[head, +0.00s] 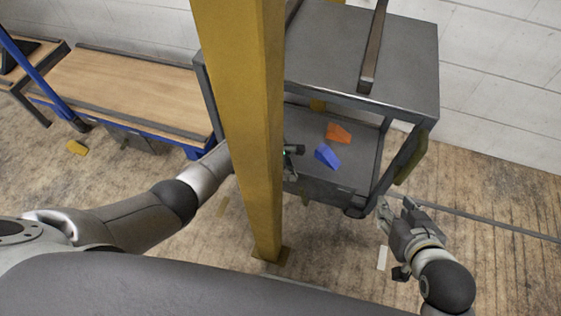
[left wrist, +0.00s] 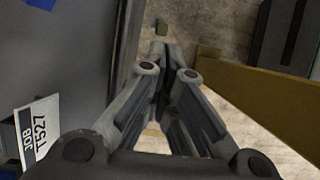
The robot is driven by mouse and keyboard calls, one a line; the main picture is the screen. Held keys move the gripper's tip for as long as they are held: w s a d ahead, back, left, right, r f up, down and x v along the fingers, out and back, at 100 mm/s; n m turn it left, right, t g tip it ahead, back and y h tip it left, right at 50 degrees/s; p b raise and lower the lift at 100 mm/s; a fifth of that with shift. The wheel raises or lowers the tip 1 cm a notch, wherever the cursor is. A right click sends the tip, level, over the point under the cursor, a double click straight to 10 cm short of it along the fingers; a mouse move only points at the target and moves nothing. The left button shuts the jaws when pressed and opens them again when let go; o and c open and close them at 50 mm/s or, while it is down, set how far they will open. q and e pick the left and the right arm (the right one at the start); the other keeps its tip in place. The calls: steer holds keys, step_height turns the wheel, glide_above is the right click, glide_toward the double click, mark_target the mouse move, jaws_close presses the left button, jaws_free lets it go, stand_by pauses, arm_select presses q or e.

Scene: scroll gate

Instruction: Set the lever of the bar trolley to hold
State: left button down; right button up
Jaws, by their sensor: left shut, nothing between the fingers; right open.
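The dark grey trolley (head: 420,75) stands behind a yellow post (head: 255,130) in the head view. I cannot make out for certain which part is its lever. My left arm passes behind the post, and the left gripper (head: 294,150) shows partly at the trolley's lower front edge. In the left wrist view the left gripper (left wrist: 168,60) is shut and empty, beside a grey trolley surface (left wrist: 70,60). I cannot tell whether it touches the trolley. My right gripper (head: 398,208) is open and empty, below the trolley's right front corner.
An orange piece (head: 339,132) and a blue piece (head: 327,155) lie on the lower shelf. A label plate (left wrist: 40,130) shows in the left wrist view. A wood-topped bench (head: 130,90) stands left. The post blocks part of the trolley. Floor at right is mostly clear.

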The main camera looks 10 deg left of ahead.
arm_select(q)
steer(key=v, duration=0.6)
steer(key=shift+r, duration=0.15)
steer(key=shift+a, duration=0.1)
